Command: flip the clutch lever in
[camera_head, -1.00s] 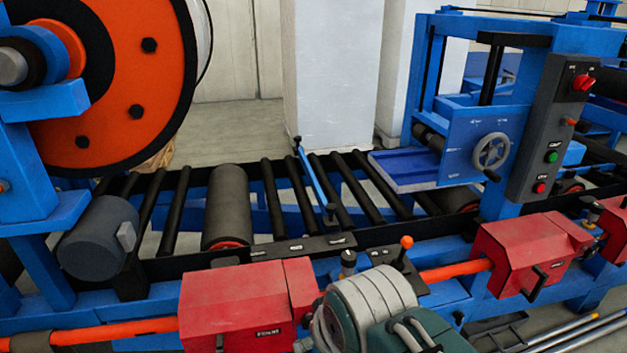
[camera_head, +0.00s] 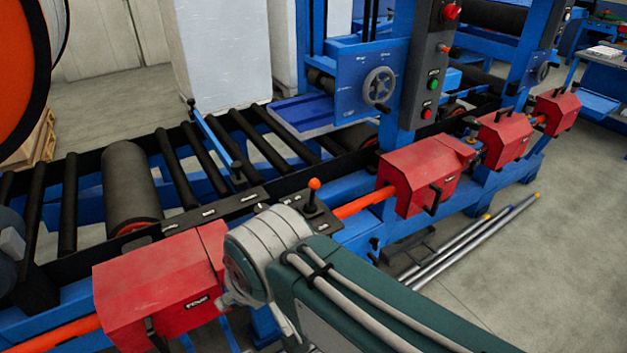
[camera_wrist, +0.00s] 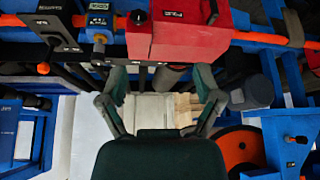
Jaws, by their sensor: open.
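A lever with an orange knob (camera_head: 314,185) stands upright on a black plate at the machine's front edge, just beyond my arm in the head view. In the wrist view, what looks like the same orange-knobbed lever (camera_wrist: 43,68) is at the upper left, on a black stem. I cannot read a label that confirms it as the clutch lever. My gripper (camera_wrist: 160,87) is open and empty in the wrist view, its two fingers spread apart. The lever is to the left of the fingers there, not between them. My arm hides the gripper in the head view.
A red guard box (camera_head: 163,285) on the orange shaft (camera_head: 364,203) is close to my arm; it also shows above the fingers in the wrist view (camera_wrist: 190,28). Another red box (camera_head: 425,178) is farther right. A handwheel (camera_head: 379,86) and rollers are behind.

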